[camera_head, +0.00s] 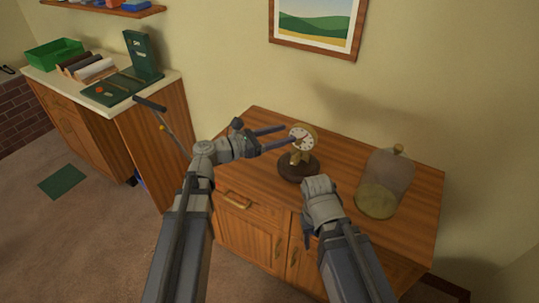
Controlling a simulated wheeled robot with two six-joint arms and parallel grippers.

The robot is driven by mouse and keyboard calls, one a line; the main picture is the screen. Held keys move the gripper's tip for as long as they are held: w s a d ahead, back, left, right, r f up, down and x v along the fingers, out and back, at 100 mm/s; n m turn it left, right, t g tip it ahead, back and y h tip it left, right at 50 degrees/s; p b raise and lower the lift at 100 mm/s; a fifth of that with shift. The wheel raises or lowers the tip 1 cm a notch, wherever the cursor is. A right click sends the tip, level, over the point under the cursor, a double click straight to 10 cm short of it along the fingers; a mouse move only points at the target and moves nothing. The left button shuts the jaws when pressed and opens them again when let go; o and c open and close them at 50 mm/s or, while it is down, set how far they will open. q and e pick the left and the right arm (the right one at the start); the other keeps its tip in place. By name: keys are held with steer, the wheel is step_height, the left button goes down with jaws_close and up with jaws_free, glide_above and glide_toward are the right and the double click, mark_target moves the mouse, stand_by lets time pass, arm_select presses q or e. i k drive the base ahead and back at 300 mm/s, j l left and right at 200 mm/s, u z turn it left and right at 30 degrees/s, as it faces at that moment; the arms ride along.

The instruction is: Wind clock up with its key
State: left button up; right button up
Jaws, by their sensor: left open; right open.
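The clock (303,136) has a white round face and stands upright on a round dark base (299,169) on the wooden cabinet. My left gripper (288,135) is open beside the clock's left side. Its two fingers point right, with the tips close to the edge of the face; I cannot tell whether they touch. My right gripper (318,187) is just in front of the base, at its lower right; its fingers are mostly hidden by its own wrist. I cannot make out the key.
A glass dome (388,178) with a knob stands on the cabinet (418,190) to the right of the clock. A counter at the left holds a green bin (55,54), a dark green stand (142,57) and rolls. The cabinet top behind the clock is clear.

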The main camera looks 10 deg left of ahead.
mark_target(295, 159)
steer(key=k+j+z, duration=0.2)
steer(key=z, duration=0.15)
steer(key=k+j+z, duration=0.15)
steer(key=z, duration=0.2)
steer(key=k, duration=0.05)
